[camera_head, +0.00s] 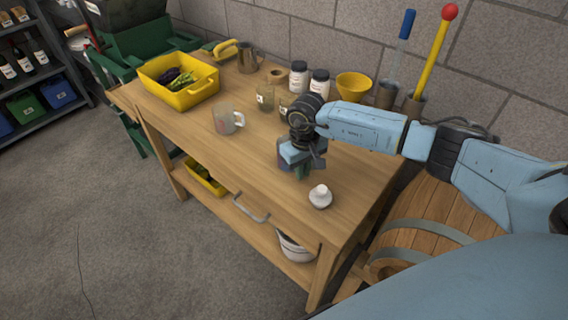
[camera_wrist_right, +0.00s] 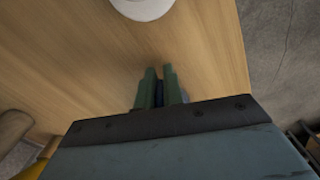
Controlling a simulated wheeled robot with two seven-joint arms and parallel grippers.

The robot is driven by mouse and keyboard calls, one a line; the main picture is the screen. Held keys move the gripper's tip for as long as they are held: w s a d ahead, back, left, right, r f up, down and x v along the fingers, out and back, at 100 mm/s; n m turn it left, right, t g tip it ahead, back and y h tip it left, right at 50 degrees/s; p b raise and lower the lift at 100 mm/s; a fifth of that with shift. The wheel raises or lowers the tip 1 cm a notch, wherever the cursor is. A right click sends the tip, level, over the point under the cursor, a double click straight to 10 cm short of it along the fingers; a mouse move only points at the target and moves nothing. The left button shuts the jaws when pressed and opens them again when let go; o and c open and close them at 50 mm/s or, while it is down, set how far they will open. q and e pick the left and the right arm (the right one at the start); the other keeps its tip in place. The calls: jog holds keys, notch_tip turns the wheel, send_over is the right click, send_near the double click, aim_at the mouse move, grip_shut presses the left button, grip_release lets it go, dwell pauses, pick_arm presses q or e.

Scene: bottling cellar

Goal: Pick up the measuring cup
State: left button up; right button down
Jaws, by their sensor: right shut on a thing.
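My right gripper (camera_head: 303,174) points down over the front right part of the wooden table, its green fingers low near the top. In the right wrist view the fingers (camera_wrist_right: 160,88) are close together, shut on a small dark blue thing (camera_wrist_right: 159,94) that is mostly hidden; I cannot tell what it is. A clear cup with a handle (camera_head: 226,120), which looks like the measuring cup, stands upright on the table left of the gripper and apart from it. My left gripper is not in view.
A white knobbed object (camera_head: 320,197) sits just in front of the gripper; it also shows in the wrist view (camera_wrist_right: 142,8). Glass jars (camera_head: 265,98), white-labelled bottles (camera_head: 298,77), a yellow bowl (camera_head: 353,86) and a metal jug (camera_head: 248,58) stand behind. A yellow crate (camera_head: 185,97) is far left.

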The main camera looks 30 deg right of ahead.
jog(key=shift+r, duration=0.15)
notch_tip(320, 180, up, 10)
jog(key=shift+f, duration=0.2)
jog(key=s+a+r, duration=0.5)
jog(key=a+r, duration=0.2)
jog(key=a, duration=0.2)
jog(key=shift+m, duration=0.4)
jog(key=shift+w+r, duration=0.1)
